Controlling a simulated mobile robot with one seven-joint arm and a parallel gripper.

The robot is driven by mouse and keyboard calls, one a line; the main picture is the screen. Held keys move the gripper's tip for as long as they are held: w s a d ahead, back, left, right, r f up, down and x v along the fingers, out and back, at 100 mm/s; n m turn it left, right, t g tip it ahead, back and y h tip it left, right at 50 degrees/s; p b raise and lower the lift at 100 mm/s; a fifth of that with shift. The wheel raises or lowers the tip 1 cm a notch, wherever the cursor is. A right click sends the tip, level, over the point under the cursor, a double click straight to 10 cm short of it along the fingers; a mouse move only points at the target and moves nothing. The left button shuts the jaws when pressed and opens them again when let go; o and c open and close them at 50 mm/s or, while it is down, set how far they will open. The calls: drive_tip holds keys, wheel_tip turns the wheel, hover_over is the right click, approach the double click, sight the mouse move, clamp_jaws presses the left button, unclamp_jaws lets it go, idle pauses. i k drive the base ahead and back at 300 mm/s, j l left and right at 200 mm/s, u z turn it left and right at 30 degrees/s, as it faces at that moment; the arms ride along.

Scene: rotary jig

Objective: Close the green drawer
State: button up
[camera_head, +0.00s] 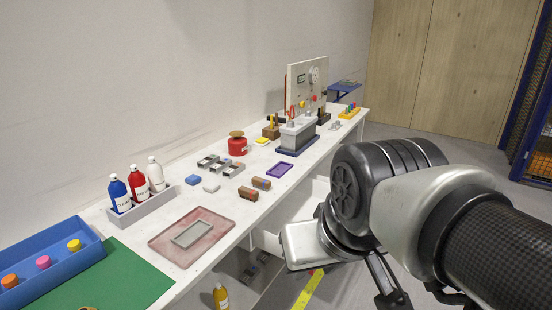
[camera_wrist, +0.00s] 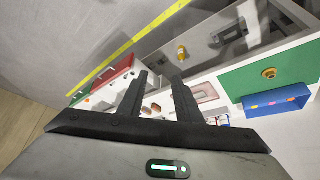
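In the wrist view, a small green patch (camera_wrist: 78,97) shows at the left end of the white bench, beside a red panel (camera_wrist: 118,72). It may be the front of the green drawer; it is too small to tell how far the drawer stands out. No green drawer front shows in the head view, where my arm covers part of the bench's right side. My gripper (camera_wrist: 158,76) has its two dark fingers apart with nothing between them. It is apart from the green patch, which lies left of the fingers in the wrist view.
The white bench (camera_head: 190,269) carries a green mat (camera_head: 125,275), a blue bin (camera_head: 52,262), a bottle rack (camera_head: 143,212), a reddish tray (camera_head: 165,243) and a grey jig (camera_head: 297,134). A yellow bottle (camera_head: 221,296) stands below. A yellow floor line (camera_head: 308,291) crosses the open floor.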

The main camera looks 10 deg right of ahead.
sight(336, 167)
drive_tip(key=z, duration=0.95)
